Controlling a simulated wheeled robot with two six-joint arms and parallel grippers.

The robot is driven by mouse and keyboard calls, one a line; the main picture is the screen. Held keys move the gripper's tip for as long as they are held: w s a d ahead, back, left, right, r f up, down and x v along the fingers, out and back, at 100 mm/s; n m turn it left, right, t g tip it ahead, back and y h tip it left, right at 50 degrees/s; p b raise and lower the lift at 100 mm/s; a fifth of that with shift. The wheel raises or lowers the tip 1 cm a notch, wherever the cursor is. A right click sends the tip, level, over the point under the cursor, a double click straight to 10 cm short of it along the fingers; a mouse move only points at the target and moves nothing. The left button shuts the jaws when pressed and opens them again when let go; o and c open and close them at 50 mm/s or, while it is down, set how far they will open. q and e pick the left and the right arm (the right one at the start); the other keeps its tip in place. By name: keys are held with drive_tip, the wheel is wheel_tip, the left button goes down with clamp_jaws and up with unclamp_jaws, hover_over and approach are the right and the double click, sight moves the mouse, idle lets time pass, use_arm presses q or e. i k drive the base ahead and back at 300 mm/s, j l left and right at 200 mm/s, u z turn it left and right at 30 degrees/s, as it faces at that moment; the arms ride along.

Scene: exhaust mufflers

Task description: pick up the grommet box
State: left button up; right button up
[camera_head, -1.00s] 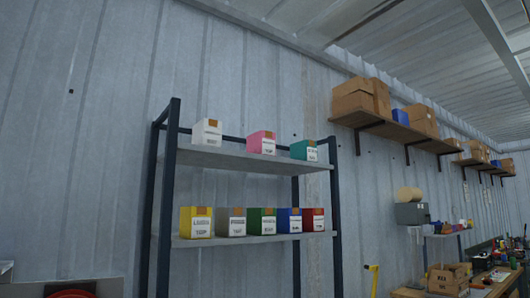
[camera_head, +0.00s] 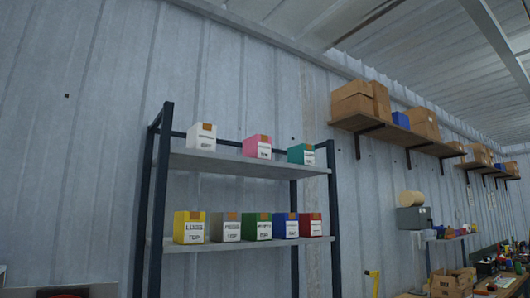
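Small labelled boxes stand on a dark-framed shelf rack (camera_head: 240,243). The upper board holds a white box (camera_head: 201,137), a pink box (camera_head: 257,147) and a teal box (camera_head: 301,154). The lower board holds a yellow box (camera_head: 189,228), a grey box (camera_head: 226,227), a green box (camera_head: 257,227), a blue box (camera_head: 285,226) and a red box (camera_head: 311,225). The labels are too small and blurred for me to tell which is the grommet box. Neither of my grippers is in view.
Wall shelves at the right carry cardboard boxes (camera_head: 352,100). A grey wall unit (camera_head: 413,219) and a cluttered workbench (camera_head: 500,290) stand at the lower right. A yellow-handled thing (camera_head: 374,281) stands right of the rack. Bare corrugated wall (camera_head: 75,180) fills the left.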

sight(285, 225)
drive_tip(key=i+l, duration=0.25)
drive_tip(key=l, duration=0.15)
drive_tip(key=i+l, duration=0.25)
drive_tip(key=l, duration=0.15)
drive_tip(key=i+l+u, duration=0.2)
drive_tip(key=i+l, duration=0.15)
drive_tip(key=l, duration=0.3)
drive_tip(key=i+l+u, duration=0.15)
drive_tip(key=l, duration=0.2)
drive_tip(key=i+l+u, duration=0.1)
drive_tip(key=l, duration=0.3)
drive_tip(key=i+l+u, duration=0.1)
drive_tip(key=l, duration=0.25)
drive_tip(key=i+l+u, duration=0.1)
drive_tip(key=l, duration=0.3)
drive_tip(key=i+l+u, duration=0.1)
drive_tip(key=l, duration=0.3)
drive_tip(key=i, duration=0.05)
